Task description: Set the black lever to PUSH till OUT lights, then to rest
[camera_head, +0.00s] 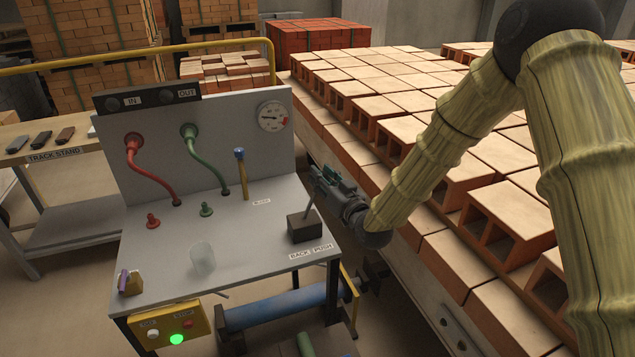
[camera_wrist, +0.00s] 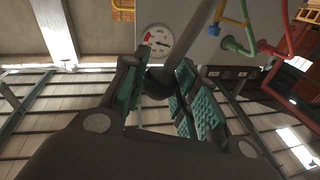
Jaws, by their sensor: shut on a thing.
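The black lever (camera_head: 309,204) rises from a dark block (camera_head: 304,228) at the right of the grey bench. It leans to the right, the side of the PUSH label (camera_head: 322,247); the BACK label (camera_head: 299,255) is at its left. My gripper (camera_head: 324,181) is shut on the lever's top, which it mostly hides in the head view. In the wrist view, the dark round knob (camera_wrist: 158,84) sits between the teal finger pads of my gripper (camera_wrist: 157,88). The OUT lamp (camera_head: 166,96) and the IN lamp (camera_head: 112,104) on the black strip look dark.
A dial gauge (camera_head: 272,116) is on the back panel. A blue-topped handle (camera_head: 241,172), red and green hoses and a clear cup (camera_head: 202,257) are on the bench. A green light glows on the yellow box (camera_head: 153,331). Stacked hollow bricks (camera_head: 480,235) stand close at right.

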